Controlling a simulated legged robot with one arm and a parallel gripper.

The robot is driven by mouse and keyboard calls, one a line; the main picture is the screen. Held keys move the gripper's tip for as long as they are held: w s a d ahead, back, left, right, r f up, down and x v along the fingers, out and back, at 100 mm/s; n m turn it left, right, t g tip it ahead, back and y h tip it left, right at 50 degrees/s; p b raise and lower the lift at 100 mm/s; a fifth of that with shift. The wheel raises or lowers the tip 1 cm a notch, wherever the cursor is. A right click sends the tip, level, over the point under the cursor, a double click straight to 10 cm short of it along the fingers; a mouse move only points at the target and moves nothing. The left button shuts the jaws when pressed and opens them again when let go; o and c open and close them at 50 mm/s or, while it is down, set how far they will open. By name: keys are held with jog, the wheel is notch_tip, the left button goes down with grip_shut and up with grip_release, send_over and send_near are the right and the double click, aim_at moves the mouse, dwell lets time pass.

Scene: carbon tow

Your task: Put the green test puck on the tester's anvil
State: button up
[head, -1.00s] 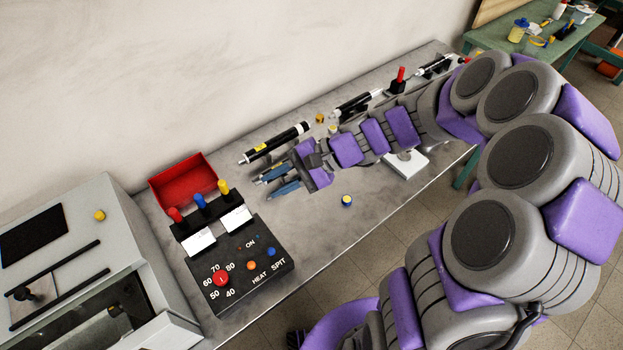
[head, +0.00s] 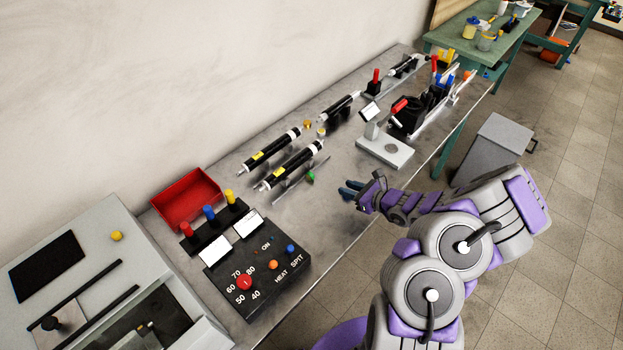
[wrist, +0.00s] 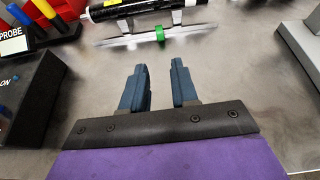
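A small green puck (head: 311,177) is on the grey bench, beside a thin metal strip. In the wrist view the puck (wrist: 160,34) shows ahead of the fingers, at the strip and below a black cylinder. My gripper (head: 349,189) is near the bench's front edge, right of the puck and apart from it. In the wrist view its blue fingers (wrist: 160,84) are spread, with only bare bench between them. What looks like the tester (head: 385,151), a pale base with a small tilted screen, stands behind and right of my gripper. I cannot make out its anvil.
Black cylinders (head: 291,166) lie behind the puck. A control box (head: 257,272) and red bin (head: 187,199) are at left. A black clamp device with red handle (head: 408,113) stands beyond the tester.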

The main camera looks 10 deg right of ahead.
jog(key=b, duration=0.3)
send_near(312, 175)
jog(key=x, duration=0.4)
jog(key=shift+w+a+f, duration=0.15)
jog(key=shift+a+f, duration=0.1)
jog(key=shift+f, duration=0.1)
jog(key=shift+w+a, duration=0.3)
jog(key=shift+a, duration=0.05)
jog(key=shift+b+x, duration=0.85)
jog(key=shift+x, duration=1.5)
jog(key=shift+w+d, duration=0.15)
grip_shut()
